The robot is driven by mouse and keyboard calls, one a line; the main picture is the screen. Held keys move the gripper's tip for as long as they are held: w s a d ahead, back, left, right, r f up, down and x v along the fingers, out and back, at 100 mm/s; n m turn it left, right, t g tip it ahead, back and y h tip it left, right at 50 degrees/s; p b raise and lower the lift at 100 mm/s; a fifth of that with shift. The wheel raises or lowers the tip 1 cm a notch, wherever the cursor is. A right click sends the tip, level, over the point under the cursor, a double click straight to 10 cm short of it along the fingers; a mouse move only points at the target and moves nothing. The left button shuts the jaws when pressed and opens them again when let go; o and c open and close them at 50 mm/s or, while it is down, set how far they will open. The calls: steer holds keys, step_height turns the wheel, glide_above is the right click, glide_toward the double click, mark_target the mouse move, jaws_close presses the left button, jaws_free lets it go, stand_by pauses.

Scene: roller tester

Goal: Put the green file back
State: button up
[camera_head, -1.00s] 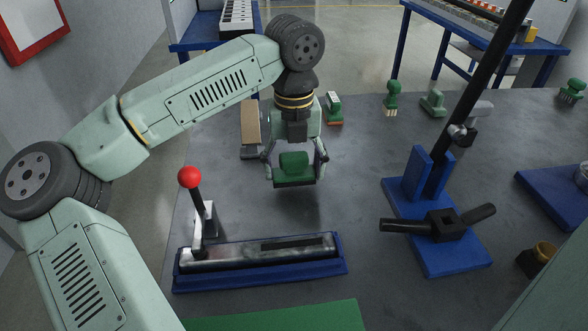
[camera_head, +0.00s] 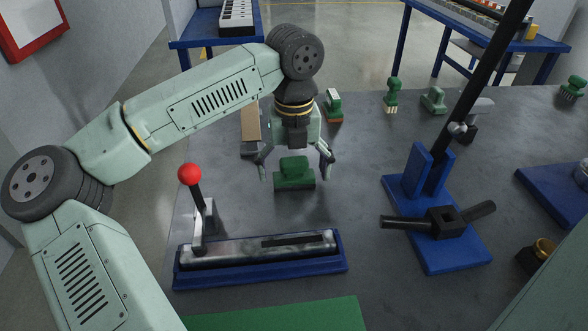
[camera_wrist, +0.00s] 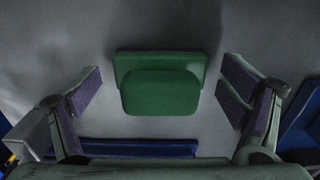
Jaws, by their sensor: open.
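A green block-shaped tool with a raised rounded grip (camera_head: 294,173), the likely green file, rests on the grey bench in the head view. In the wrist view it is centred, a wide flat base with the grip (camera_wrist: 160,92) on it. My gripper (camera_head: 295,168) is open, pointing down, one finger on each side of the tool. The wrist view shows clear gaps between both finger pads and the tool, so nothing is held.
A lever tester with a red knob (camera_head: 189,174) and blue base stands in front of the tool. A blue stand (camera_head: 436,240) with a dark slanted post is to the right. Green-handled brushes (camera_head: 391,95) stand behind. Bare bench lies between tool and stand.

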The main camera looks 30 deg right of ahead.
mark_target(294, 159)
step_height(294, 159, up, 12)
steer(key=shift+r+b, duration=0.2)
steer(key=shift+b, duration=0.3)
steer(key=shift+c, duration=0.2)
stand_by(1.1)
